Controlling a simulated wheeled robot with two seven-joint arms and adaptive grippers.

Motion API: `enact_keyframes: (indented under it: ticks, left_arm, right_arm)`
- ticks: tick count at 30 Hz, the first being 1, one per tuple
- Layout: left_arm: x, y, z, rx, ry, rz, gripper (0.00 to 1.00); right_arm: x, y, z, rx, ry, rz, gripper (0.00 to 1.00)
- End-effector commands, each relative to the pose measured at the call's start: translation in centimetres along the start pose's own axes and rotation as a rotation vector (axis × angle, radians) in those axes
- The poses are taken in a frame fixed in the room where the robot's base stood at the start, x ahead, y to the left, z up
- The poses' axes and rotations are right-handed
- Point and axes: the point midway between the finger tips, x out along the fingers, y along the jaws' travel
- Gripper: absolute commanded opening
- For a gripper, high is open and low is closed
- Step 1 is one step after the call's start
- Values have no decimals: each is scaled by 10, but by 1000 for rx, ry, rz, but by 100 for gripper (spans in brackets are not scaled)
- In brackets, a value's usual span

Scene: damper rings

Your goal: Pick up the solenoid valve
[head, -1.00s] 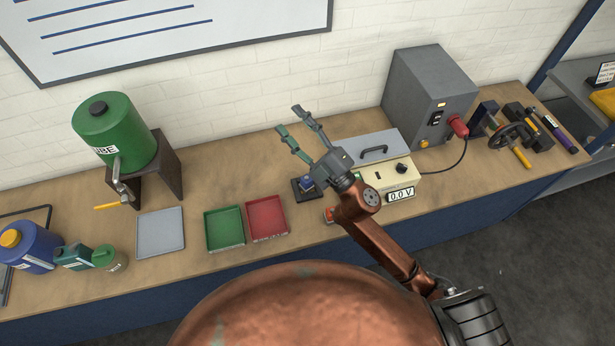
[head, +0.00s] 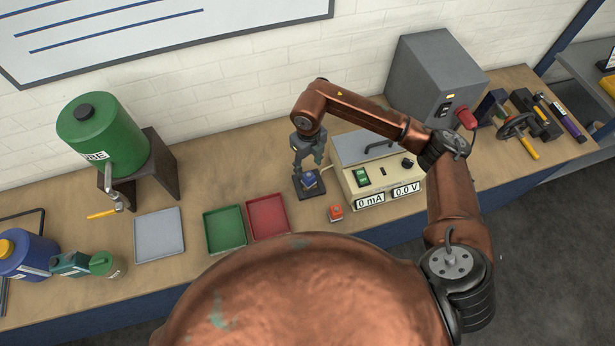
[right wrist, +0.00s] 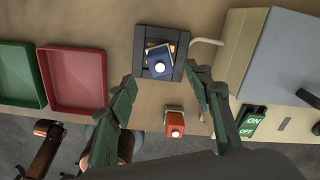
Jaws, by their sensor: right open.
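The solenoid valve appears to be the blue block with a round white top (head: 310,181), seated in a black square holder (head: 312,196) beside the power unit. In the right wrist view the valve (right wrist: 159,62) lies just beyond my fingertips, about midway between them. My right gripper (head: 309,168) points down over the valve, open and empty. Its green-grey fingers (right wrist: 161,78) are spread wide in the wrist view and appear apart from the valve. In the head view the fingers partly cover the holder. My left gripper is out of view.
A beige power unit (head: 382,187) stands close right of the holder. A small orange-red button box (head: 336,213) sits in front. Red (head: 268,216) and green (head: 225,229) trays lie to the left. A cable (right wrist: 207,41) runs beside the holder.

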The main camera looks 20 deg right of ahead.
Motion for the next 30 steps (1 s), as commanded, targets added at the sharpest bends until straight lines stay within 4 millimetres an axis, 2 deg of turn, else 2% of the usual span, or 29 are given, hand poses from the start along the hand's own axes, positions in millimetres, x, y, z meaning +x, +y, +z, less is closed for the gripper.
enact_keyframes:
  ticks: [16,25,30]
  left_arm:
    - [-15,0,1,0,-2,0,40]
    - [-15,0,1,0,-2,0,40]
    - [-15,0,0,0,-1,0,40]
  right_arm:
    - [67,1,-1,-1,3,4,46]
    - [72,2,0,-3,0,4,46]
    - [72,2,0,-4,0,4,35]
